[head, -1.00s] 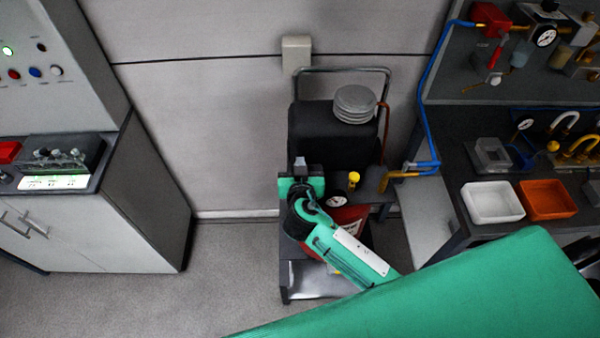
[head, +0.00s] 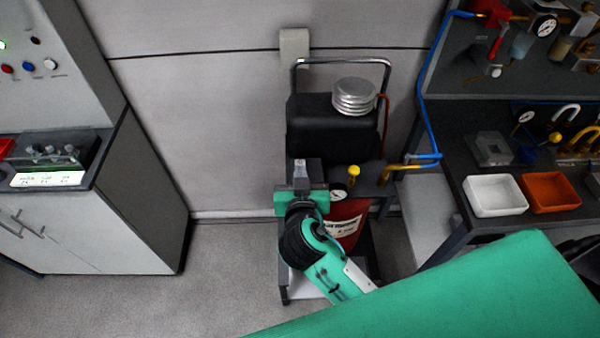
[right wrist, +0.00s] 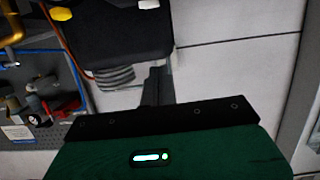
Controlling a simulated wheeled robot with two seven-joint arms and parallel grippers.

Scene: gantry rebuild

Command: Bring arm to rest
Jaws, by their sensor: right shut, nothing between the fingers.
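My right arm reaches in from the lower right of the head view, with green and black links. Its gripper (head: 301,166) points away from me, in front of the black tank unit on the cart. Its fingers are together and hold nothing. In the right wrist view the shut fingers (right wrist: 155,88) stick out past the dark edge of the green gripper body, with the wall and the black tank beyond. My left gripper is in neither view.
The cart carries a black tank (head: 330,130) and a red cylinder (head: 345,222). To the right, a workbench holds a white tray (head: 495,195) and an orange tray (head: 551,193). A grey control cabinet (head: 150,200) stands left. Open floor (head: 228,265) lies between cabinet and cart.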

